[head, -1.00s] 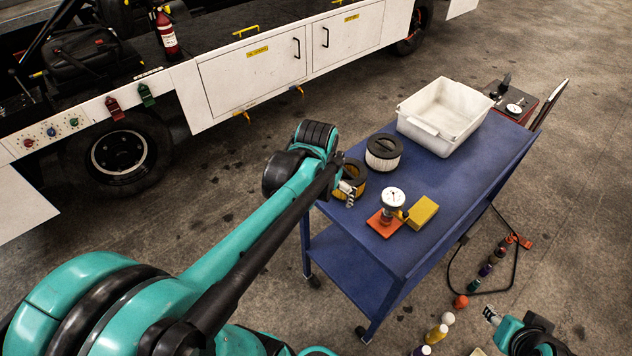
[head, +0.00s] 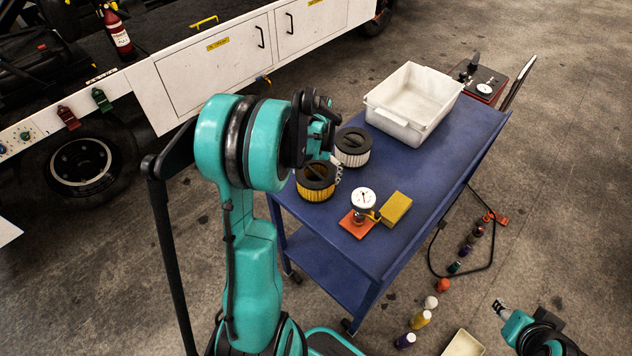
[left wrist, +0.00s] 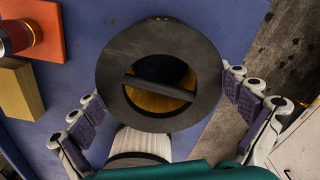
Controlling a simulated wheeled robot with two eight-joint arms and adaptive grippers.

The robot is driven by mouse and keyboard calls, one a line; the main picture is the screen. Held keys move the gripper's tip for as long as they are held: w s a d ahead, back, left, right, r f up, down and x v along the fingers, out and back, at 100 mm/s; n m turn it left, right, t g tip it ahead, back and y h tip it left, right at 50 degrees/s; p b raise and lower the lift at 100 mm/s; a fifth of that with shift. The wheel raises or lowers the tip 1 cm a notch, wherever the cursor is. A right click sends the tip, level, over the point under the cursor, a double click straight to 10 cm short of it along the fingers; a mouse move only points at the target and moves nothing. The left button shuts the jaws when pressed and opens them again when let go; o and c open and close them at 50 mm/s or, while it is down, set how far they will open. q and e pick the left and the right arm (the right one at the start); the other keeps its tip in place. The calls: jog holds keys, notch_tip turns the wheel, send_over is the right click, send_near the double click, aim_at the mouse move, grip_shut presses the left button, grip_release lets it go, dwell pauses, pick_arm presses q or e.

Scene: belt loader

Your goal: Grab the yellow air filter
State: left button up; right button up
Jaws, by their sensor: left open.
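The yellow air filter (head: 315,189), a yellow pleated drum with a black top, stands upright at the near left corner of the blue cart. In the left wrist view its black ring top and yellow inside (left wrist: 160,28) fill the middle, with a bar across the opening. My left gripper (head: 337,168) is above and beside it. In the left wrist view its fingers (left wrist: 162,88) are spread wide on either side, with nothing held. My right gripper (head: 501,307) is at the lower right, away from the cart; its jaws are too small to read.
A white filter (head: 352,147) stands close behind the yellow one. An orange plate (head: 355,229) with a gauge (head: 363,199) and a yellow block (head: 396,207) are to the right. A white bin (head: 408,121) stands farther back on the cart (head: 437,170). Several bottles stand on the floor.

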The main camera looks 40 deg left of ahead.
pick_arm(q)
notch_tip(320, 180, down, 3)
jog(key=shift+w+r, duration=0.1)
jog(key=shift+r, duration=0.15)
jog(key=c, duration=1)
jog(key=shift+c, duration=0.2)
